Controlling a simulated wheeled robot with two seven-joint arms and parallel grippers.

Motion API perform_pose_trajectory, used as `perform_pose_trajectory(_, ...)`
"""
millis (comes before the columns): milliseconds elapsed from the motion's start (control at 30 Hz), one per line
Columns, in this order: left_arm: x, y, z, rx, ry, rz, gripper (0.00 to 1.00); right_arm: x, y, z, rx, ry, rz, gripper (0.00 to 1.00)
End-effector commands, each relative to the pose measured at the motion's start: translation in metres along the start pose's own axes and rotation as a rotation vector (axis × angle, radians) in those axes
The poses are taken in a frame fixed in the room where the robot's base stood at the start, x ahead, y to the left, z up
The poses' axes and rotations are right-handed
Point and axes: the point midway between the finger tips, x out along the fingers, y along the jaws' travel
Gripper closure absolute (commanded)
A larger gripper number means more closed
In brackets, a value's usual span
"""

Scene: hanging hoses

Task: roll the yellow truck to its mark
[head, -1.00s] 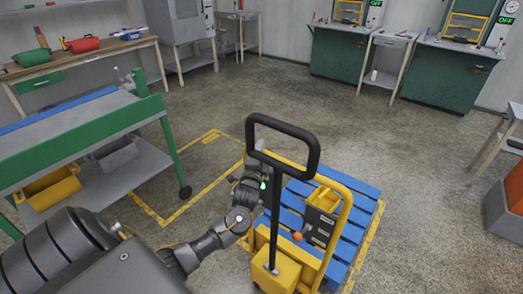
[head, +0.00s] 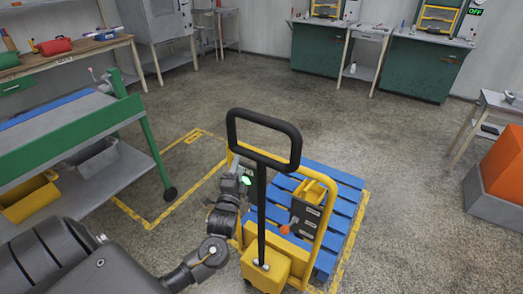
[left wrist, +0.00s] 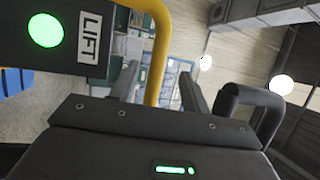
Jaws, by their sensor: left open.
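The yellow truck (head: 268,266) is a pallet truck with a black loop handle (head: 265,113) and a yellow tube frame (head: 325,235). It stands at the near side of a blue pallet (head: 345,190). A yellow-taped outline (head: 150,222) lies empty on the floor to its left; another tape line (head: 350,238) runs along the pallet's right side. My left gripper (head: 243,180) is at the left side of the truck's frame. In the left wrist view its open fingers (left wrist: 158,85) stand either side of the yellow tube (left wrist: 157,50), beside a dark LIFT panel (left wrist: 85,38). Contact cannot be told.
A green-framed grey cart (head: 85,150) stands left of the empty outline, with a yellow bin (head: 30,198) on its lower shelf. An orange box (head: 502,165) is at the right. Green cabinets (head: 425,68) line the back wall. The middle floor is clear.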

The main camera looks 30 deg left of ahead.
Motion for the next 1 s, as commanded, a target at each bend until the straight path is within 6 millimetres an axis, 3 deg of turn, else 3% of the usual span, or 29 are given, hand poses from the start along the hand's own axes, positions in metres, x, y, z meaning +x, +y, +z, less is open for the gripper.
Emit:
perform_pose_trajectory(167,0.000,0.000,0.000,0.000,0.000,0.001,0.53,0.000,-0.003,-0.001,0.001,0.001,-0.003,0.64)
perform_pose_trajectory(267,-0.002,0.012,0.000,-0.006,0.004,0.024,0.53,0.000,-0.006,-0.002,0.003,0.002,-0.007,0.64)
perform_pose_trajectory(367,-0.009,0.049,-0.001,-0.034,0.014,0.100,0.53,0.000,-0.011,-0.003,0.005,0.004,-0.012,0.64)
perform_pose_trajectory(467,-0.028,0.112,0.000,-0.087,0.022,0.234,0.53,0.000,-0.014,-0.003,0.007,0.005,-0.016,0.64)
perform_pose_trajectory(600,-0.075,0.210,0.009,-0.188,0.001,0.461,0.53,0.000,-0.015,-0.003,0.007,0.005,-0.017,0.64)
perform_pose_trajectory(767,-0.153,0.307,0.024,-0.308,-0.072,0.717,0.53,0.000,-0.012,-0.003,0.005,0.004,-0.014,0.64)
perform_pose_trajectory(900,-0.242,0.378,0.043,-0.415,-0.186,0.942,0.53,0.000,-0.007,-0.002,0.003,0.003,-0.008,0.64)
perform_pose_trajectory(1000,-0.313,0.416,0.058,-0.486,-0.294,1.093,0.53,0.000,-0.003,-0.001,0.001,0.002,-0.004,0.64)
